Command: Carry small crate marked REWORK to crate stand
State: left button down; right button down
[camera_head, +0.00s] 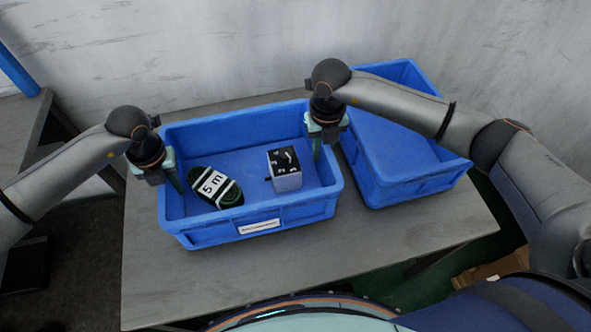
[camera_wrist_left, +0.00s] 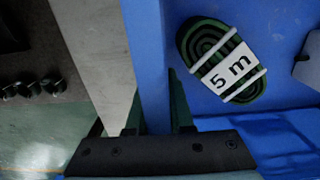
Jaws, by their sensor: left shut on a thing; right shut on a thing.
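A blue crate (camera_head: 210,236) with a white label (camera_head: 259,227) on its front sits at the left of the table; its label is too small to read. It holds a green-and-black coil (camera_head: 218,187) tagged "5 m" and a small white box with a black top (camera_head: 285,169). My left gripper (camera_head: 172,176) is shut on the crate's left wall, which runs between its fingers in the left wrist view (camera_wrist_left: 157,115). My right gripper (camera_head: 318,148) is shut on the right wall. I cannot tell whether the crate is touching the table.
A second blue crate (camera_head: 420,187), seemingly empty, stands close to the right on the same grey table (camera_head: 300,265). A grey wall (camera_head: 230,50) is behind. Another dark table (camera_head: 28,120) is at far left.

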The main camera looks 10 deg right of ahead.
pick_arm(q)
jog(key=shift+f+b, duration=0.45)
jog(key=shift+f, duration=0.1)
pick_arm(e)
jog(key=shift+f, duration=0.55)
pick_arm(q)
jog(key=c, duration=0.8)
grip_release()
jog(key=shift+r, duration=0.1)
pick_arm(e)
jog(key=c, duration=0.8)
grip_release()
jog(key=shift+r, duration=0.1)
pick_arm(q)
notch_tip(320, 180, up, 12)
jog(key=shift+f, duration=0.1)
pick_arm(e)
notch_tip(320, 180, up, 12)
jog(key=shift+r, duration=0.1)
